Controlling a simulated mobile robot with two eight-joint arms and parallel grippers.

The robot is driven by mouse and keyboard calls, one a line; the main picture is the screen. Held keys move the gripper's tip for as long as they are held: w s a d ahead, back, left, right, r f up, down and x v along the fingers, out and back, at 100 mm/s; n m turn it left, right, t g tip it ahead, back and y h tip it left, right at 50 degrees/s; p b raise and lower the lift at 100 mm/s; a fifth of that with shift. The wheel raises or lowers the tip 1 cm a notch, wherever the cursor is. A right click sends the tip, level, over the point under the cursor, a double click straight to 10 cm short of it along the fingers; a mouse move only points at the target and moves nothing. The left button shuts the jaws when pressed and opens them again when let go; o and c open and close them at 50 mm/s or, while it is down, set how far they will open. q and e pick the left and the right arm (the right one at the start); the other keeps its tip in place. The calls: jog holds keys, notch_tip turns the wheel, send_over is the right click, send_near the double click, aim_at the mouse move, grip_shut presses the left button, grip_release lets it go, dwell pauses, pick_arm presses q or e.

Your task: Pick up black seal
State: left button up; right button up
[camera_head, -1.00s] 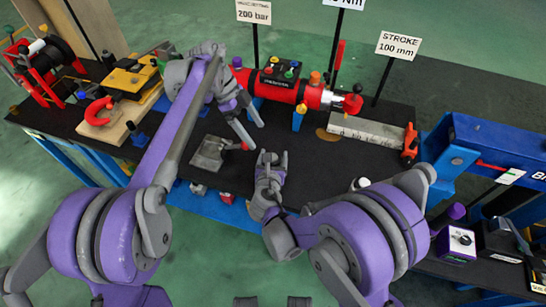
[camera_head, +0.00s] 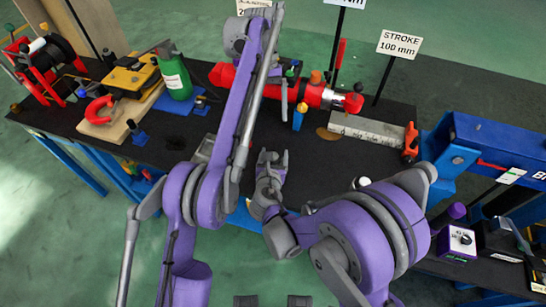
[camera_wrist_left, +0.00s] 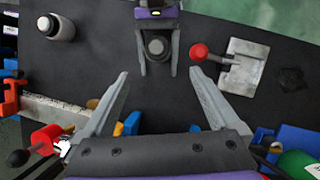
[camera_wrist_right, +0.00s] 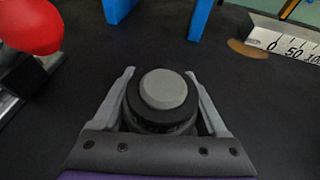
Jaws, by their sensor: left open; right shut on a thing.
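My right gripper (camera_head: 272,160) is low over the black table's front middle. In the right wrist view it (camera_wrist_right: 165,95) is shut around a round, black-collared piece with a grey top (camera_wrist_right: 163,89); I cannot tell if this is the black seal. The piece also shows in the left wrist view (camera_wrist_left: 156,46), between the right fingers. My left gripper (camera_wrist_left: 160,75) is open and empty, apart from the right gripper, near the red cylinder in the head view. A flat dark disc (camera_wrist_left: 291,79) lies on the table, possibly a seal.
The red cylinder (camera_head: 225,76) lies along the back, beside a graduated ruler block (camera_head: 368,130). A grey plate with a red knob (camera_wrist_left: 243,65) and a white-and-black round piece (camera_wrist_left: 60,28) flank the grippers. A green bottle (camera_head: 176,80) stands at left.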

pick_arm(q)
jog(key=shift+n, duration=0.6)
jog(key=shift+s+d+x, duration=0.1)
jog(key=shift+d+x, duration=0.05)
jog(key=shift+x, duration=2.85)
jog(key=shift+s+d+x, duration=0.1)
jog(key=shift+d+x, duration=0.1)
jog(key=shift+x, duration=2.8)
jog(key=shift+r, duration=0.1)
jog(key=c, duration=1.4)
jog(key=shift+r, duration=0.1)
notch_tip(320, 180, up, 10)
jog(key=shift+f, duration=0.1)
